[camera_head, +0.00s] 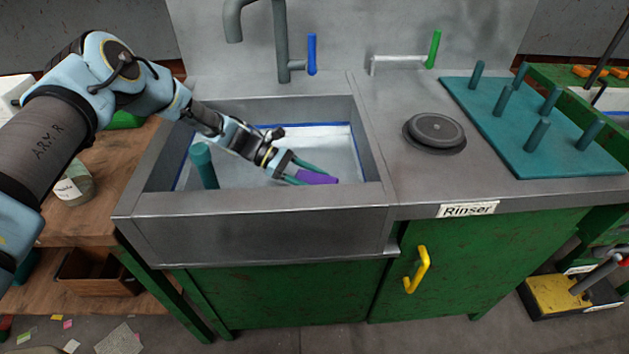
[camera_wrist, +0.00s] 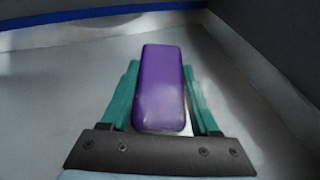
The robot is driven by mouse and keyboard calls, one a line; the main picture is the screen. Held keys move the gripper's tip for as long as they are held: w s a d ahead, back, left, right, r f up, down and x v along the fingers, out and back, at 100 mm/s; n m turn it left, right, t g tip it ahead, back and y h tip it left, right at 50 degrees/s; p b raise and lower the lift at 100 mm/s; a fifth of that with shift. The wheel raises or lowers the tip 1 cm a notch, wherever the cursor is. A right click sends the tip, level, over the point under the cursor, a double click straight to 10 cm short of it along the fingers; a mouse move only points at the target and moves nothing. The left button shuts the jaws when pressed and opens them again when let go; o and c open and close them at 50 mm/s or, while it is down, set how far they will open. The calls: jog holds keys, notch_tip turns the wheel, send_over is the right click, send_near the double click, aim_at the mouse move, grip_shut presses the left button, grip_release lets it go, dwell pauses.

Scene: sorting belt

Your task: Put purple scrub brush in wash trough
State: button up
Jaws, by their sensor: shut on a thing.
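The purple scrub brush (camera_head: 317,177) is between the teal fingers of my gripper (camera_head: 294,172), inside the grey wash trough (camera_head: 260,203). In the wrist view the brush (camera_wrist: 161,85) lies lengthwise between the fingers of my gripper (camera_wrist: 162,105), its far end pointing away from me. My gripper is shut on it. The trough's pale floor and blue line show beyond. I cannot tell whether the brush touches the floor. The brush's underside is hidden.
A teal upright post (camera_head: 204,166) stands in the trough's left part. A grey faucet (camera_head: 281,40) with a blue lever (camera_head: 312,54) rises behind. A round dark rinser (camera_head: 435,131) and a teal peg board (camera_head: 535,130) are on the right counter.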

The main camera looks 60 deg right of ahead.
jog(key=shift+f, duration=0.2)
jog(key=o, duration=1.4)
jog(key=shift+r, duration=0.1)
jog(key=shift+r, duration=0.15)
jog(key=shift+w, duration=0.35)
jog(key=b+v, duration=0.2)
jog(key=v, duration=0.4)
jog(key=shift+w+a+r, duration=0.15)
jog(key=shift+w+r, duration=0.05)
jog(key=shift+w, duration=0.1)
